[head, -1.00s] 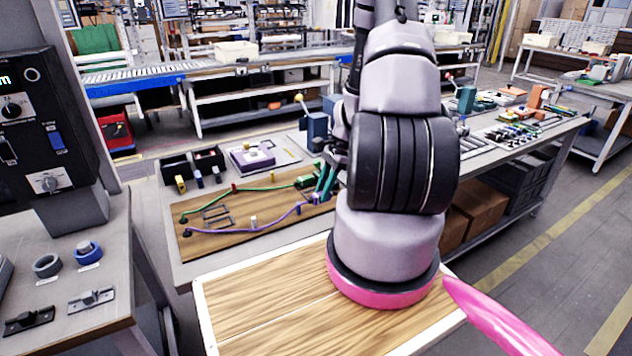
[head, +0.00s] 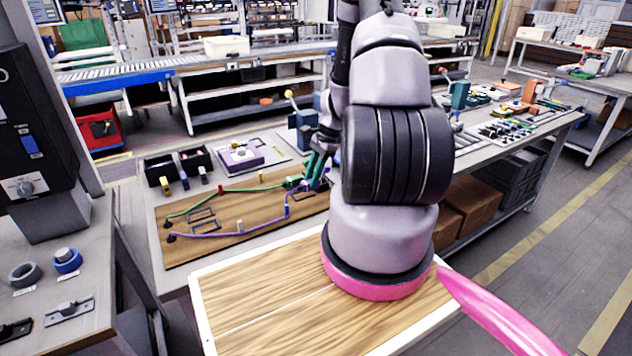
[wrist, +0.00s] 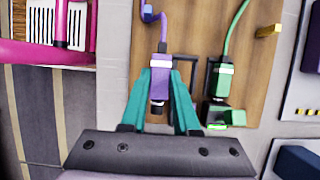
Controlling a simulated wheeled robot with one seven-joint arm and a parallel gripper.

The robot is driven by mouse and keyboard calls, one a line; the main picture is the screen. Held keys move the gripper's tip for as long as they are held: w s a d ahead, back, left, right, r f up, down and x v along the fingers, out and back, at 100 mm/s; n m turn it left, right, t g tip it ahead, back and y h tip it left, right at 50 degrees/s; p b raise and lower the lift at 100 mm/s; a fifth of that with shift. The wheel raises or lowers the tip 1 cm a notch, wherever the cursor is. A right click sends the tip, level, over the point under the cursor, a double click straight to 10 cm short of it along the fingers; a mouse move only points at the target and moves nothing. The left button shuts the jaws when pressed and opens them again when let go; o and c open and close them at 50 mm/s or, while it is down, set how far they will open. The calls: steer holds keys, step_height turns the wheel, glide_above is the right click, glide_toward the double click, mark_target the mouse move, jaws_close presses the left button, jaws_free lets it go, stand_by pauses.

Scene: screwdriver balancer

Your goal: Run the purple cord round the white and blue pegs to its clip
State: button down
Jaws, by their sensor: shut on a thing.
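My gripper (head: 316,170), with teal fingers, is shut on the purple plug (wrist: 159,72) at the end of the purple cord (head: 200,235). The plug hangs over the right end of the wooden board in the wrist view. The cord runs from the board's left end past the white peg (head: 239,225) to the blue peg (head: 287,209), then bends back towards my gripper. The blue peg also shows at the top of the wrist view (wrist: 148,13). A black bracket lies right beside the plug; my fingers partly hide it, and I cannot tell whether it is the purple cord's clip.
A green plug (wrist: 222,80) sits in a black holder close right of my gripper. Its green cord (head: 240,188) runs behind the purple one, past a red peg (head: 221,189). Black bins (head: 178,165) and a purple fixture (head: 240,157) stand behind the wooden board (head: 190,254).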

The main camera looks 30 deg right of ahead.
steer(key=shift+w, duration=2.3)
steer(key=shift+a, duration=0.15)
steer(key=shift+f, duration=1.9)
steer(key=shift+f, duration=0.6)
steer(key=c, duration=0.6)
jaws_free()
